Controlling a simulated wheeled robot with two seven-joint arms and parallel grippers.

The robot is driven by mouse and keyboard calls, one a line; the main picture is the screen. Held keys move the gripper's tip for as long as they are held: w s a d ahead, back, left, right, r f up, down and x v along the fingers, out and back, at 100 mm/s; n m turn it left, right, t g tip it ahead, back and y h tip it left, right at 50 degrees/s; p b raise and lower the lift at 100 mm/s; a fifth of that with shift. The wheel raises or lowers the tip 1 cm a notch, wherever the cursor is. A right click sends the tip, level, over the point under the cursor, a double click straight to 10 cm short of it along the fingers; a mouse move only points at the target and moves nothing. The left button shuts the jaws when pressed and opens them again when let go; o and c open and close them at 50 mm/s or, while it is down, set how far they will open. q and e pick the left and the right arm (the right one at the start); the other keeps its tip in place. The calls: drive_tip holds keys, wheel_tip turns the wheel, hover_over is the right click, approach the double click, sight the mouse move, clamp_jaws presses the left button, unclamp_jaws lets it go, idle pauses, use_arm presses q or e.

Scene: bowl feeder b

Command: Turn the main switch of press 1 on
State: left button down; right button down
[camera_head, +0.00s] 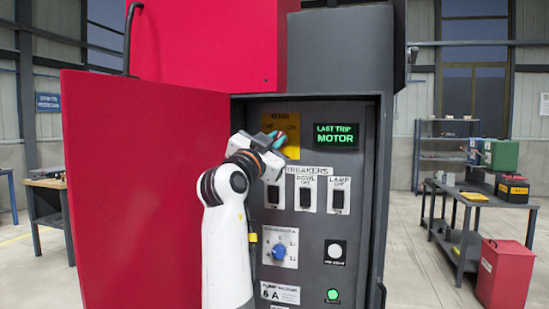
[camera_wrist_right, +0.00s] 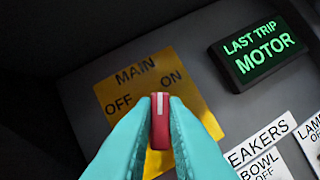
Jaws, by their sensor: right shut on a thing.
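The main switch is a red handle (camera_wrist_right: 160,118) on a yellow plate (camera_wrist_right: 112,92) marked MAIN, OFF and ON. The yellow plate (camera_head: 293,121) is at the top left of the open cabinet in the head view. My right gripper (camera_wrist_right: 159,125) has its teal fingers shut on the red handle, one on each side. In the wrist view the handle stands between the OFF and ON labels. In the head view the right gripper (camera_head: 277,139) covers most of the handle. My left gripper is not in view.
A red cabinet door (camera_head: 140,190) stands open on the left. A lit LAST TRIP MOTOR display (camera_head: 336,135) is right of the switch. Breakers (camera_head: 338,199), a blue selector knob (camera_head: 279,252) and a green button (camera_head: 333,294) are below. A workbench (camera_head: 470,222) stands at right.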

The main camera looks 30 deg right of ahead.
drive_tip(key=shift+m+g+b, duration=0.35)
drive_tip(key=shift+m+g, duration=0.65)
drive_tip(key=shift+m, duration=1.1)
drive_tip(key=c, duration=1.4)
unclamp_jaws()
drive_tip(key=shift+c, duration=0.2)
drive_tip(key=b+v, duration=0.2)
drive_tip(key=v, duration=0.5)
drive_tip(key=shift+a, duration=0.2)
drive_tip(key=shift+f, duration=0.1)
